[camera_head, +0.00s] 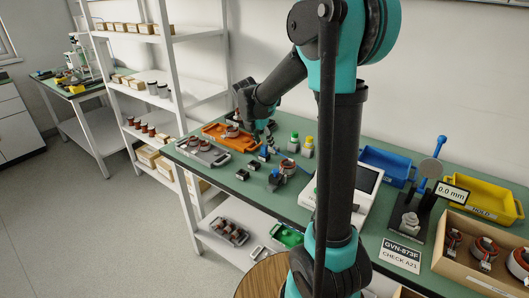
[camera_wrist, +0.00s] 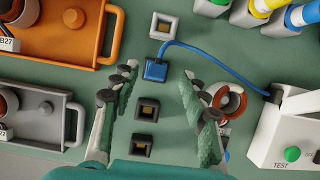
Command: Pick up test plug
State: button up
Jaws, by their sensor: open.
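In the wrist view, a small blue plug (camera_wrist: 155,70) with a blue cable sits on the green bench top. The cable (camera_wrist: 225,54) curves right to a white box (camera_wrist: 292,140) marked TEST with a green button. My gripper (camera_wrist: 160,78) is open, with a finger on each side of the plug. Both fingers look apart from it and nothing is held. A pale square socket block (camera_wrist: 163,26) lies just beyond the plug. Two dark square blocks (camera_wrist: 148,110) lie nearer, between the fingers. In the head view my gripper is small and partly merges with the objects around it.
A copper-wound stator (camera_wrist: 230,100) lies close beside the right finger. An orange tray (camera_wrist: 95,45) and a grey tray (camera_wrist: 50,128) are at left. Bottles stand at the upper right. In the head view, a blue bin (camera_head: 386,166) and yellow bin (camera_head: 480,198) stand farther right.

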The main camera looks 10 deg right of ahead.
aim_at(264, 146)
jog(key=shift+x, duration=1.9)
jog(key=shift+a, duration=0.15)
jog(key=shift+c, duration=0.6)
grip_shut()
